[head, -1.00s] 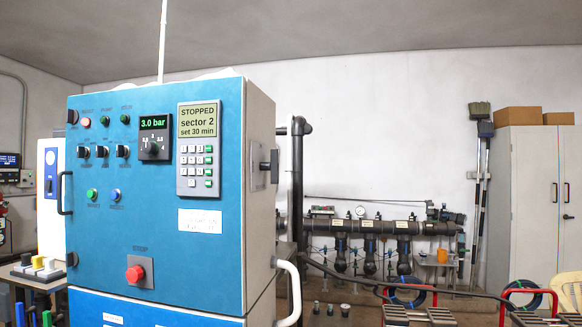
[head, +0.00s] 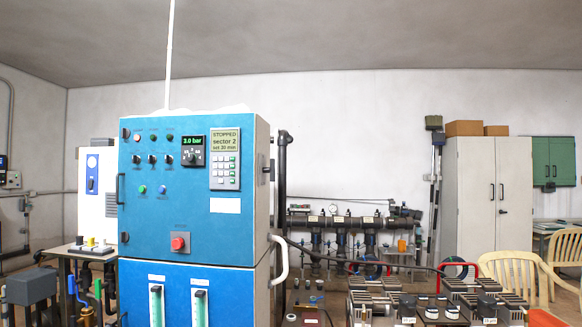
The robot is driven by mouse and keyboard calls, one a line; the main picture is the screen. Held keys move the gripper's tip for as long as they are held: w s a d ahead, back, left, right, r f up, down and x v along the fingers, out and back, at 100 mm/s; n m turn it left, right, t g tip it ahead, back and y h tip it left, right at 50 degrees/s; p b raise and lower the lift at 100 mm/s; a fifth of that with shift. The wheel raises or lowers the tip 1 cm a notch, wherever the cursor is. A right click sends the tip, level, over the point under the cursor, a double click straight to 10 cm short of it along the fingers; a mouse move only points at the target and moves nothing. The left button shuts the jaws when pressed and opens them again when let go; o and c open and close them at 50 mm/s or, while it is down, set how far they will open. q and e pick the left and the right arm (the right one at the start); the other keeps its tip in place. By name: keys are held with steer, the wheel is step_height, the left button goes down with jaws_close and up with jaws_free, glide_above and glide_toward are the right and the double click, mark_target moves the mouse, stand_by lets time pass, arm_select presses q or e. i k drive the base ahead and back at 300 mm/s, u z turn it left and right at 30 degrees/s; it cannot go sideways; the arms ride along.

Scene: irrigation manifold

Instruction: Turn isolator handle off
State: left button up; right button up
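The blue control cabinet (head: 240,225) stands left of centre, with its front and grey right side showing. A small dark handle (head: 271,168) on a grey plate sticks out from that right side, near the top; it looks like the isolator handle. It is seen nearly edge-on and small, so I cannot tell its position. The front display (head: 225,141) reads "STOPPED, sector 2, set 30 min", and the pressure display (head: 193,142) reads 3.0 bar. A red stop button (head: 180,243) sits lower on the front. Neither of my grippers is in view.
A white pipe (head: 279,262) bulges from the cabinet's lower right side. Grey slatted units (head: 375,305) fill the lower right foreground. A dark pipe manifold (head: 345,222) runs along the back wall. Plastic chairs (head: 510,270) stand at right, a small bench (head: 90,249) at left.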

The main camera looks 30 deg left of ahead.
mark_target(272, 170)
steer(key=z, duration=0.55)
steer(key=i, duration=1.9)
steer(key=u, duration=0.5)
